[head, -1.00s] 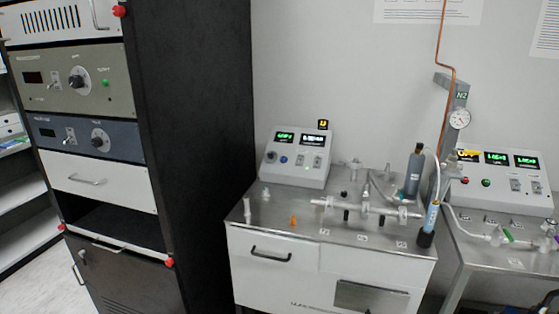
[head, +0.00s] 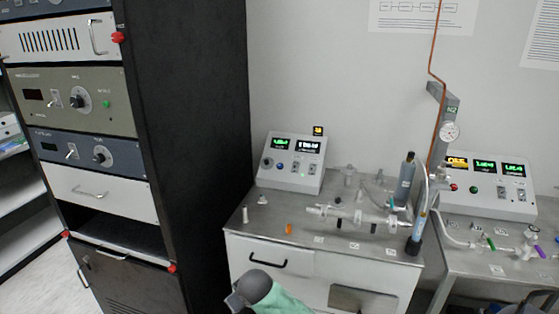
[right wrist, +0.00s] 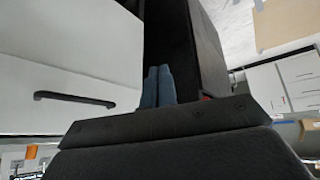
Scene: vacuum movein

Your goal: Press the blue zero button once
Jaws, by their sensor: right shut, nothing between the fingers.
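The blue button (head: 280,166) is small, on the sloped front of a grey control box (head: 290,183) with two lit displays, at the back left of the bench in the head view. A dark knob (head: 267,163) is left of it, and switches are to its right. My right gripper (right wrist: 158,87) shows in the right wrist view as two blue-grey fingers, shut together with nothing between them, in front of a dark cabinet. A grey and mint-green part of my arm (head: 262,292) is low in the head view, before the bench and well below the button. My left gripper is not in view.
Glassware (head: 350,215) and an upright cylinder (head: 404,180) stand on the metal bench right of the box. A tall black rack (head: 195,150) rises close on the left. A white drawer front (right wrist: 60,60) is beside the fingers in the right wrist view.

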